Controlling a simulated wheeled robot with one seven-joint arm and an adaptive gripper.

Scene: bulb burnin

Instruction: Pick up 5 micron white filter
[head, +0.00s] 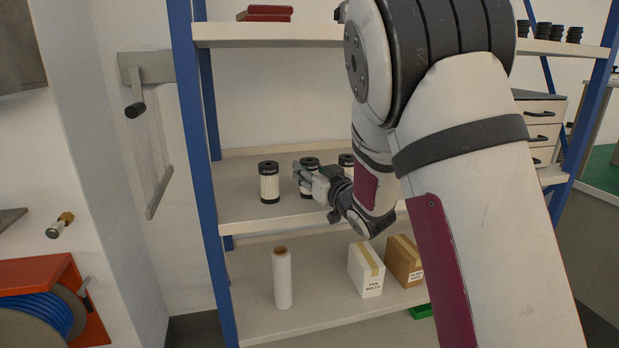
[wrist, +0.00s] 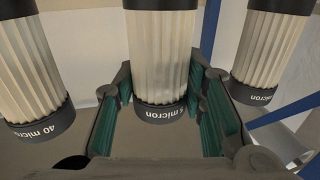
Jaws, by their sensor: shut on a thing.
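Three white pleated filters with black end caps stand in a row on the middle shelf. My gripper (head: 304,176) is closed around the middle filter (head: 309,163). In the wrist view the green-padded fingers (wrist: 162,112) lie on both sides of that filter (wrist: 160,50), near its black cap. Its label ends in "micron", and the number before it is hard to read but looks like 5. The left filter (head: 269,183) shows "40 micron" on its cap in the wrist view (wrist: 38,125). The right filter (head: 346,160) has a "micron" label with an unclear number (wrist: 262,95).
The neighbouring filters stand close on both sides of my fingers. Blue posts (head: 196,130) frame the shelf (head: 240,208). The lower shelf holds a white roll (head: 282,278), a white box (head: 366,270) and a brown box (head: 403,262). Red items (head: 266,12) lie on the upper shelf.

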